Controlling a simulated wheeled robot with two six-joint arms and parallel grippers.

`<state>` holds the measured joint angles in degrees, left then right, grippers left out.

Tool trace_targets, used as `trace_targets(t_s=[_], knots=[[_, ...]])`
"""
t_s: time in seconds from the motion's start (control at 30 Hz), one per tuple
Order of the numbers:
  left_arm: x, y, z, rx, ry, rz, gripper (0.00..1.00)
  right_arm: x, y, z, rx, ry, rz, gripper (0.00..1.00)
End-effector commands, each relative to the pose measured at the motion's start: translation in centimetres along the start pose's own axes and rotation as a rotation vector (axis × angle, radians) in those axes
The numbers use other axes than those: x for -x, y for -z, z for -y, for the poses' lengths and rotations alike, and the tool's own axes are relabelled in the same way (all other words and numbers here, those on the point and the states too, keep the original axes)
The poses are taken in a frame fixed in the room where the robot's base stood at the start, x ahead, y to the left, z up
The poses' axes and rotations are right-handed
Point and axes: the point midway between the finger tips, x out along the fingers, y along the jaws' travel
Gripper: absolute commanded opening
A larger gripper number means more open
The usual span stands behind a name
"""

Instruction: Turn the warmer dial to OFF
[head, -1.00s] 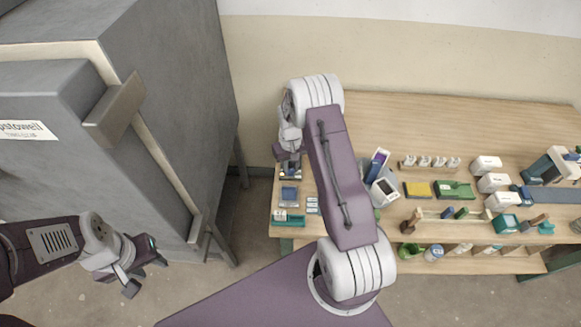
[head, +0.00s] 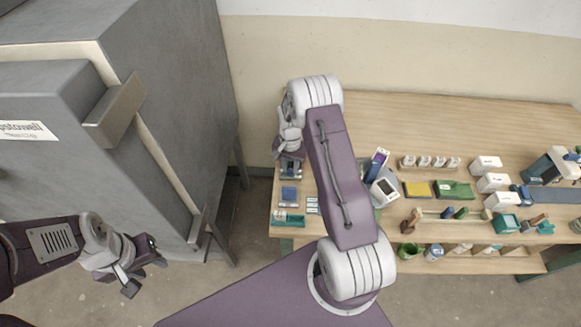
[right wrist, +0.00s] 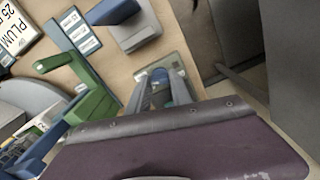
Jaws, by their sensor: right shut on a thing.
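My right gripper (right wrist: 160,88) reaches down over the small warmer at the table's left end. In the right wrist view its two fingers are shut on a small blue-teal knob, which looks like the dial (right wrist: 159,76). The knob stands on a pale grey-green plate (right wrist: 172,63), mostly hidden by the fingers. In the head view the warmer (head: 291,170) is partly covered by my right wrist and gripper (head: 282,150). The dial's marks and its setting cannot be read. My left gripper (head: 146,275) is open and empty, out over the floor beside the grey cabinet.
The wooden table (head: 390,116) carries several small items to the right. A blue-and-grey device (right wrist: 133,25) and a green stand (right wrist: 88,92) are close to my right gripper. The large grey cabinet (head: 190,90) stands left of the table, with a gap between.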

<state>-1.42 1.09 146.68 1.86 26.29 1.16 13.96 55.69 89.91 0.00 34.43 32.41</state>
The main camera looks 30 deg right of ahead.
Motion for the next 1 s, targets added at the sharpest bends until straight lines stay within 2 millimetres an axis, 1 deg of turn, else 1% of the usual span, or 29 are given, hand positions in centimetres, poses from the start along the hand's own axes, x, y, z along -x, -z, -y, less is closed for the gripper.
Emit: trace_targets(t_s=[0.13,0.33,0.87,0.9,0.97,1.0], knots=[[0.02,0.00,0.00,0.000,0.000,0.000,0.39,0.04,0.03,0.01,-0.069,0.000,-0.001,0.00],[0.02,0.00,0.00,0.000,0.000,0.000,0.39,0.04,0.04,0.02,-0.127,0.001,-0.001,0.00],[0.02,0.00,0.00,0.000,0.000,0.000,0.39,0.05,0.05,0.03,-0.149,0.001,-0.002,0.00],[0.02,0.00,0.00,0.000,0.000,0.000,0.39,0.05,0.05,0.03,-0.149,0.001,-0.002,0.28],[0.02,0.00,0.00,0.000,0.000,0.000,0.39,0.05,0.05,0.03,-0.148,0.001,-0.002,0.45],[0.02,0.00,0.00,0.000,0.000,0.000,0.39,0.04,0.05,0.03,-0.148,0.001,-0.001,0.47]])
